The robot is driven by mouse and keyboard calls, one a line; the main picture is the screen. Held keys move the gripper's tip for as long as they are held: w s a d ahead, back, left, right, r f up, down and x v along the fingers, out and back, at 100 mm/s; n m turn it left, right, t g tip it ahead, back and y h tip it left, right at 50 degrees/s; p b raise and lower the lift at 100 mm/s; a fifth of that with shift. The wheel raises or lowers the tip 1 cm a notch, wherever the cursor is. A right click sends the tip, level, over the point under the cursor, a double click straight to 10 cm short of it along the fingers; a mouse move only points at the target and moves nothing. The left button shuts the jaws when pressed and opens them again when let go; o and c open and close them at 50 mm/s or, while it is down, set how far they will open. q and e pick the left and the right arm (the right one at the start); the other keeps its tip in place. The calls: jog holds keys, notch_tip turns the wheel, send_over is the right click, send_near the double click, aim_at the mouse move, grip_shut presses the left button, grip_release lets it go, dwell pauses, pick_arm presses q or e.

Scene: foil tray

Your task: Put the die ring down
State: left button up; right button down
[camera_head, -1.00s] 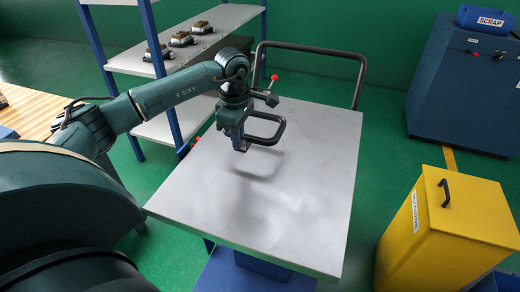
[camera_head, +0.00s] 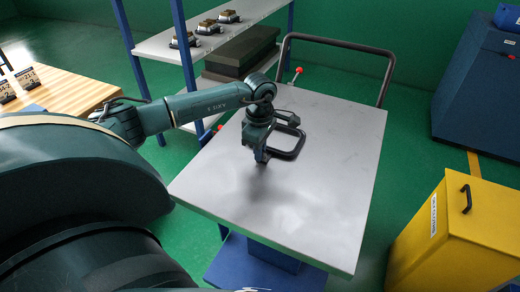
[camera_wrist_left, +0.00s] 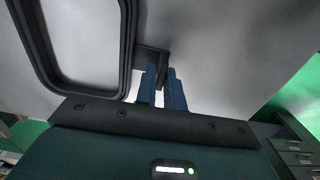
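The die ring (camera_head: 301,143) is a dark, rounded-square frame at the table top, toward its far left part. My left gripper (camera_head: 261,158) points down beside it, at the ring's left side. In the left wrist view the ring (camera_wrist_left: 127,52) lies at upper left, and its short dark tab reaches between the blue fingers of my left gripper (camera_wrist_left: 164,88), which are shut on it. The ring looks flat and very close to the grey table (camera_head: 320,205); I cannot tell whether it touches. My right gripper is not in view.
The cart's dark handle (camera_head: 340,41) rises behind the table. A shelf (camera_head: 160,45) with several small parts stands at the back left. A yellow bin (camera_head: 445,235) stands at right, a blue cabinet (camera_head: 480,95) behind it. The table's front and right are bare.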

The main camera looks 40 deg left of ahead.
pick_arm(q)
jog(key=o, duration=0.4)
jog(key=shift+r, duration=0.25)
notch_tip(320, 180, up, 12)
jog(key=shift+f, duration=0.1)
dwell(0.6)
